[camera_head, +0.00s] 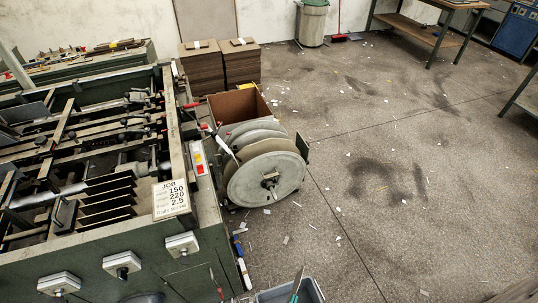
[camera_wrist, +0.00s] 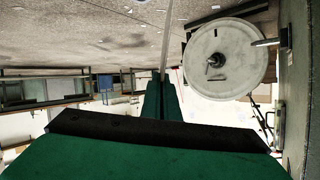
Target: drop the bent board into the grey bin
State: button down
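My gripper (camera_wrist: 160,84) shows in the wrist view as two green fingers close together. They are shut on a thin pale strip, the board (camera_wrist: 166,45), seen nearly edge-on; I cannot tell its bend from here. In the head view the green gripper (camera_head: 295,291) is at the bottom edge, with the thin grey board (camera_head: 299,273) sticking out from it. The grey bin (camera_head: 317,287) is there too, cut off by the picture's edge. My gripper overlaps the bin's opening in this view; its height above it cannot be told. The bin's inside is mostly hidden.
A green machine (camera_head: 95,262) with a job card (camera_head: 171,198) fills the left. A large round reel (camera_head: 265,181) stands at its side; it also shows in the wrist view (camera_wrist: 222,72). Board stacks (camera_head: 201,72) and a round waste bin (camera_head: 312,25) stand behind. Scraps litter the open floor.

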jog(key=s+d+f, duration=0.1)
jog(key=s+f, duration=0.3)
jog(key=f, duration=0.4)
jog(key=shift+d+f+m+h, duration=0.15)
jog(key=shift+f+m+h, duration=0.15)
jog(key=shift+h, duration=0.1)
jog(key=c, duration=2)
grip_release()
jog(key=shift+s, duration=0.1)
jog(key=v, duration=1)
jog(key=shift+s+r, duration=0.15)
jog(key=shift+s, duration=0.1)
